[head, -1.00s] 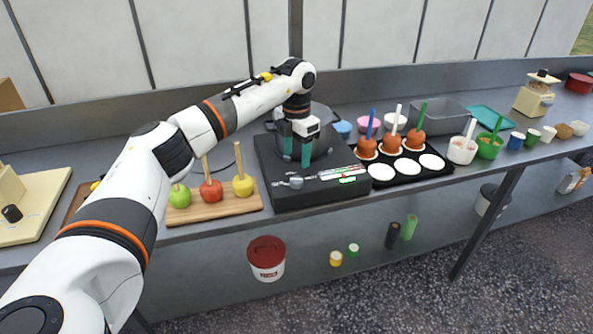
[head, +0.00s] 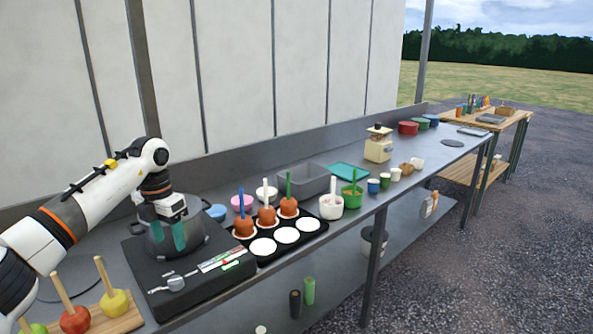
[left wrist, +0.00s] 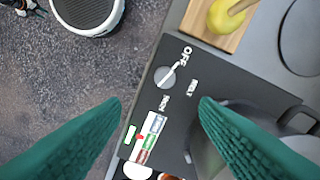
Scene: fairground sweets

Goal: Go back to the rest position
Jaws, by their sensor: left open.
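My left gripper (head: 168,235) is open and empty, its two teal fingers pointing down in front of the dark pot (head: 196,237) on the black hot plate (head: 205,287). In the left wrist view the open fingers (left wrist: 160,100) spread above the hot plate (left wrist: 208,70), and the right finger partly hides the pot. A grey knob (left wrist: 165,78) lies beyond the fingertips, its white pointer towards the OFF mark. The knob (head: 175,283) also shows in the head view. My right gripper is not in view.
Three caramel apples (head: 266,216) stand on a black tray (head: 262,257) right of the hot plate. Apples on sticks sit on a wooden board (head: 122,322) at lower left. Cups, bowls and a cream scale (head: 378,150) line the counter (head: 440,155) further right.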

